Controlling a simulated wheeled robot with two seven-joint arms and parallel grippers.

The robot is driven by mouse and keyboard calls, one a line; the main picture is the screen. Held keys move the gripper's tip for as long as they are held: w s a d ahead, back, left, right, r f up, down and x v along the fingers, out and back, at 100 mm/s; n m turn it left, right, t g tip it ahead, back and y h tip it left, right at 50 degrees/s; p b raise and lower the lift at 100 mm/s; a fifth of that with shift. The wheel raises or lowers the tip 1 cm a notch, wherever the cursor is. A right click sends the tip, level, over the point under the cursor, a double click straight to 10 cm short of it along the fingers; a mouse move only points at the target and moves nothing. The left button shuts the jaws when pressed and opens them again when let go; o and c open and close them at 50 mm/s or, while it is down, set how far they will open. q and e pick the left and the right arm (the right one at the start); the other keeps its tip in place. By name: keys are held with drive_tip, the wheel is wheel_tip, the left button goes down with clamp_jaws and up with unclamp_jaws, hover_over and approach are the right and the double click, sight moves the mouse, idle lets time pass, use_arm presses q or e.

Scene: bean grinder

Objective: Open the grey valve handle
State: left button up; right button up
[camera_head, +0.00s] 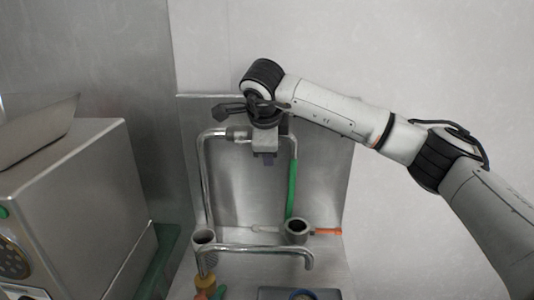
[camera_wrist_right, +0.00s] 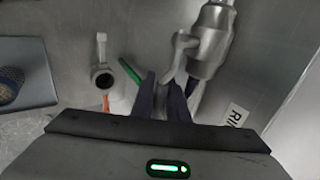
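The grey valve handle (camera_wrist_right: 181,52) is a short metal lever on a valve body (camera_wrist_right: 212,38) in the right wrist view. In the head view, the grey valve body (camera_head: 237,132) sits on the bent pipe, just left of my right gripper, and its handle is mostly hidden. My right gripper (camera_head: 266,160) points down in front of the back panel. In the right wrist view, my right gripper's (camera_wrist_right: 165,88) two dark fingers stand apart, with a narrow gap. The lower end of the handle is close to the fingertips; I cannot tell whether they touch. My left gripper is not in view.
A metal pipe frame (camera_head: 207,185) stands around the area. A dark tray (camera_wrist_right: 35,68) lies nearby. A large metal machine (camera_head: 85,190) stands at left.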

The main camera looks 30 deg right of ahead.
drive_tip(key=o, duration=0.3)
drive_tip(key=shift+r, duration=0.1)
drive_tip(key=b+v, duration=0.1)
drive_tip(key=v, duration=0.9)
drive_tip(key=shift+b, duration=0.3)
drive_tip(key=shift+r, duration=0.1)
